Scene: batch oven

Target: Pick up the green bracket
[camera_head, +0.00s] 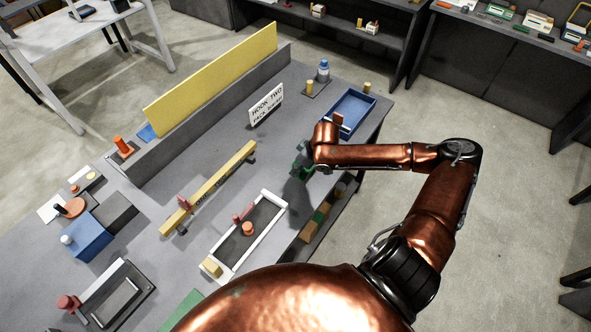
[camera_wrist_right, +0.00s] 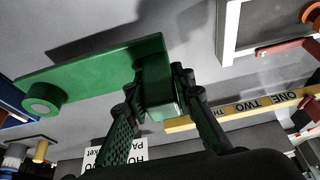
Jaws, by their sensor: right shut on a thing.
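The green bracket (camera_wrist_right: 100,72) is large in the right wrist view, a flat plate with a round boss at its left end and a block at its right. My right gripper (camera_wrist_right: 160,92) is shut on that block, one finger on each side. A shadow of the bracket falls on the grey table, so it appears held above it. In the head view the green bracket (camera_head: 303,166) is small and partly hidden by my right arm, and my right gripper is mostly hidden there. My left gripper is not in view.
A blue tray (camera_head: 371,107) lies beyond my right wrist. A white-framed tray (camera_head: 276,195) with red parts is to the left. A yellow bar (camera_head: 222,177), a "HOOK TWO" sign (camera_head: 266,104) and a long yellow board (camera_head: 215,77) stand farther left. Bare table lies between them.

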